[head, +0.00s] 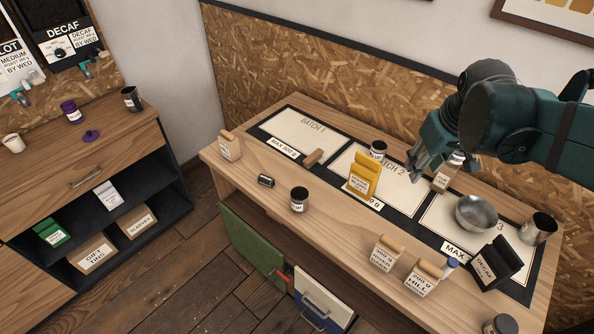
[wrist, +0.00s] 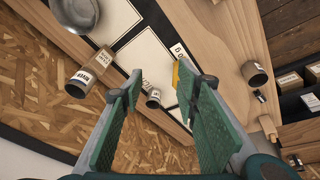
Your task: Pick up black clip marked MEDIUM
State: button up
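A small black piece with a pale label (head: 265,181) lies on the workbench, left of a dark jar. It could be the black clip, but its print is too small to read, so I cannot confirm MEDIUM. In the wrist view a tiny dark piece (wrist: 260,97) beside a jar seems to be the same one. I see no other clear black clip. My gripper (head: 417,178) hangs over the BATCH 2 area, well to the right of that piece. In the wrist view my gripper (wrist: 159,82) is open, with nothing between its fingers.
A yellow bag (head: 363,178) and dark jars (head: 299,199) (head: 378,153) stand left of my gripper. A metal bowl (head: 476,213), metal cup (head: 538,230) and black DECAF bag (head: 488,272) stand right. Paper bags (head: 385,256) line the front. A shelf cabinet (head: 80,160) stands left.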

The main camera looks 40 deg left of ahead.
jog(key=a+f+n+g+p, duration=0.1)
jog(key=a+f+n+p, duration=0.15)
jog(key=a, duration=0.95)
jog(key=n+g+h+p, duration=0.2)
jog(key=n+p, duration=0.2)
jog(key=n, duration=0.4)
send_over(267, 178)
jog(key=shift+m, duration=0.25)
jog(key=f, duration=1.4)
jog(key=shift+w+d+f, duration=0.25)
jog(key=shift+w+d, duration=0.05)
jog(key=shift+d, duration=0.05)
jog(key=shift+s+a+f, duration=0.3)
jog(key=shift+s+a, duration=0.05)
jog(key=shift+f, duration=1.3)
jog(key=shift+f, duration=0.15)
jog(key=shift+f, duration=2.45)
